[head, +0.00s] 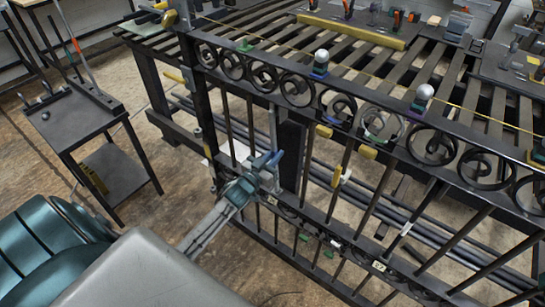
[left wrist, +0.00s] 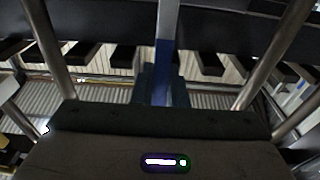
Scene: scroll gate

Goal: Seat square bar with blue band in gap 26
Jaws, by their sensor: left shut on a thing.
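The square bar with the blue band (head: 273,124) stands near upright in the head view, its grey upper part in front of the gate. My left gripper (head: 262,172) is shut on it, around the blue band. In the left wrist view the bar (left wrist: 167,18) runs down the middle and its blue band (left wrist: 163,62) enters the jaws (left wrist: 160,88). The black scroll gate (head: 292,116) has scrolls between two rails, with upright bars below. I cannot read any gap number, and cannot tell whether the bar touches the gate. My right gripper is out of view.
A dark side table (head: 72,118) with rods leaning on it stands at the left. A slatted bench (head: 445,75) with clamps and a yellow bar (head: 350,31) lies behind the gate. Yellow clips (head: 336,177) hang on nearby gate bars. Several long dark bars lie behind the gate's lower part.

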